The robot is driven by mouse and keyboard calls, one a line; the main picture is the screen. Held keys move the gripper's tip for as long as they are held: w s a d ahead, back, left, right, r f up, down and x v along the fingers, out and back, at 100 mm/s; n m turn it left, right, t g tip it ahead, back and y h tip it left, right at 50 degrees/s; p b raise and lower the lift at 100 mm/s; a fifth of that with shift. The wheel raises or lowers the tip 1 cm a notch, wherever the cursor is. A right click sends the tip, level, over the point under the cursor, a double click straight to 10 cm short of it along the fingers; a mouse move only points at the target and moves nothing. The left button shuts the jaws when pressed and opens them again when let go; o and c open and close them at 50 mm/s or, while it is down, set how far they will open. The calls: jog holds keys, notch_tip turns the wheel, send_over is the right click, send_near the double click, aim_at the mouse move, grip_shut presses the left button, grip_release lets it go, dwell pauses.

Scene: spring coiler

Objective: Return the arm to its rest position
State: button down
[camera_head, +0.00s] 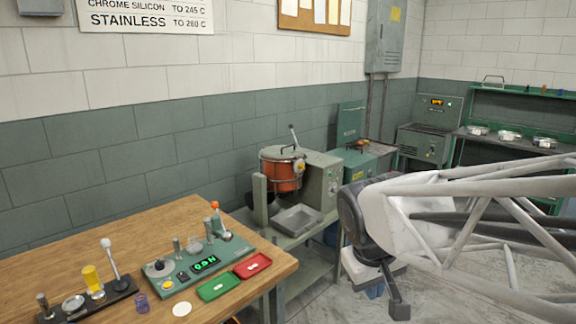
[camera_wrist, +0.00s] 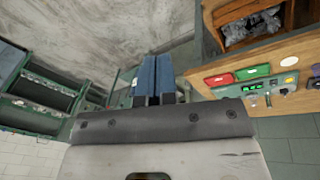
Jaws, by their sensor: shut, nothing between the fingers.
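My gripper (camera_wrist: 157,62) is in the middle of the wrist view, its two blue fingers side by side and shut with nothing between them. In the head view my arm reaches in from the right, and the gripper (camera_head: 374,291) hangs low over the floor, right of the wooden table. Its fingers are mostly hidden there by the white gripper body. It touches nothing that I can see.
The wooden table (camera_head: 165,228) holds a green device (camera_head: 190,264), a green tray (camera_head: 218,285), a red tray (camera_head: 253,265) and small tools. An orange pot machine (camera_head: 283,170) stands behind on a bench. Green shelving (camera_head: 520,110) stands far right. Open floor lies below my gripper.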

jog(key=s+d+f+m+y, duration=0.1)
jog(key=s+d+m, duration=0.2)
jog(key=s, duration=0.7)
jog(key=shift+d+f+y, duration=0.3)
jog(key=shift+f, duration=0.1)
